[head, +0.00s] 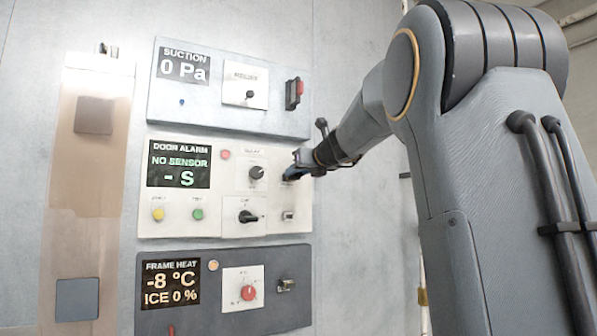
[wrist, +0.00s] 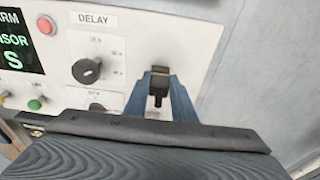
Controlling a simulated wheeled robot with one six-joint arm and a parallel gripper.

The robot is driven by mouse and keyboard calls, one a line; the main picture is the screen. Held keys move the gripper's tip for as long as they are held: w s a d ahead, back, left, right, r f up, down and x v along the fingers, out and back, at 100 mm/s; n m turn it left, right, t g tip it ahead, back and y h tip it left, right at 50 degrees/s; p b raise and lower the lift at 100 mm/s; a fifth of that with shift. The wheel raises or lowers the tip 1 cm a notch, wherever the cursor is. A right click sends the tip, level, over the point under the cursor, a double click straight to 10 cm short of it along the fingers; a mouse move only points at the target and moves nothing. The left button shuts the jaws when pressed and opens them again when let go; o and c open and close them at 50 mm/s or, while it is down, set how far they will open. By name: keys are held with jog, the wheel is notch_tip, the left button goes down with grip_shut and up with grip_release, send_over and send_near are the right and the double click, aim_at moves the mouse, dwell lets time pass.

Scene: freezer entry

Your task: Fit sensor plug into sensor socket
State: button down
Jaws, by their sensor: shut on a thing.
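My gripper (head: 292,173) is at the right side of the white door alarm panel (head: 225,225), just above a small socket-like fitting (head: 289,216). In the wrist view its two blue fingers (wrist: 161,80) are closed on a small black plug with a yellowish band (wrist: 159,86), right of the DELAY knob (wrist: 87,71). The fingers and plug cover the panel behind them, so I cannot tell whether the plug touches or enters a socket. The alarm display (head: 180,164) reads NO SENSOR and - S.
The suction panel (head: 215,110) with a red-topped switch (head: 294,93) is above, and the dark frame heat panel (head: 210,318) below. My arm comes in from the right. Bare grey wall lies right of the panels.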

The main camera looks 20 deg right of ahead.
aim_at(299, 173)
jog(key=shift+w, duration=0.2)
jog(key=c, duration=0.8)
grip_release()
jog(key=shift+s+d+b, duration=0.15)
jog(key=shift+s+b, duration=0.45)
jog(key=shift+s, duration=2.85)
jog(key=s+r+b, duration=0.1)
jog(key=s+b, duration=0.1)
jog(key=s, duration=0.5)
jog(key=shift+s+b, duration=0.3)
jog(key=shift+s, duration=0.1)
jog(key=shift+d, duration=0.1)
